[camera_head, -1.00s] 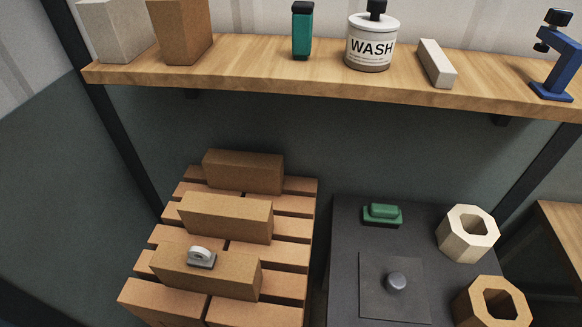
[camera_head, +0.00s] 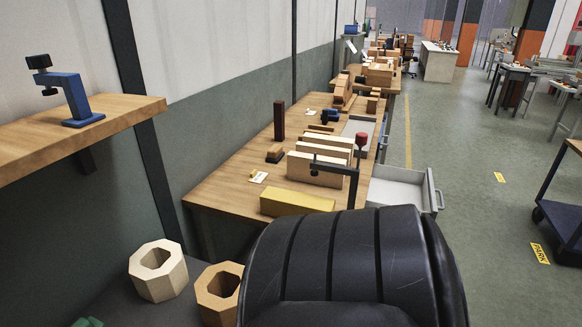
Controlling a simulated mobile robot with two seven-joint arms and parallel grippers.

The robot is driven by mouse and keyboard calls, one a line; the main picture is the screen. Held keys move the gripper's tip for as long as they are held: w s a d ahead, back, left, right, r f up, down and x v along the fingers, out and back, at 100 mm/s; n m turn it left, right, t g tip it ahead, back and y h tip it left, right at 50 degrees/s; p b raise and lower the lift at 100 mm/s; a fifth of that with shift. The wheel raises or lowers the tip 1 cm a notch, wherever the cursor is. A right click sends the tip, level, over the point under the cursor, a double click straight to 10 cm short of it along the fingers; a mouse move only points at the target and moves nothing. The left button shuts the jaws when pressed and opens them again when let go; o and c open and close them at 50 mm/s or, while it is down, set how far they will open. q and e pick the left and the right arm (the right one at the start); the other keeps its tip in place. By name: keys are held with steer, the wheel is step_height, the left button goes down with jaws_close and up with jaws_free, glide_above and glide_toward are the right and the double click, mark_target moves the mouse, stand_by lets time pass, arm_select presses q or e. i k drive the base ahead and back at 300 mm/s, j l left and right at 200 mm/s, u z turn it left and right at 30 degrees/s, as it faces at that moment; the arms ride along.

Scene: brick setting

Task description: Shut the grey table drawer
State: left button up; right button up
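A grey table drawer (camera_head: 436,190) stands pulled out from the right side of the wooden workbench (camera_head: 225,190), its light inside showing. Its handle is on the front panel, facing the aisle on the right. Farther along the same bench, a second grey drawer (camera_head: 384,138) also appears pulled out, partly hidden by things on the bench. Neither of my grippers is in view.
A large black ribbed rounded form (camera_head: 350,262) fills the lower middle; I cannot tell what it is. Bricks, a yellow block (camera_head: 297,202) and a clamp crowd the bench. The floor aisle (camera_head: 470,210) right of the drawer is clear. A dark cart (camera_head: 560,218) stands at the far right.

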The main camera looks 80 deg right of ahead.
mark_target(388, 187)
steer(key=z, duration=0.45)
steer(key=k+l+z, duration=0.1)
steer(key=z, duration=0.3)
steer(key=k+l+z, duration=0.1)
steer(key=z, duration=0.8)
steer(key=l, duration=0.05)
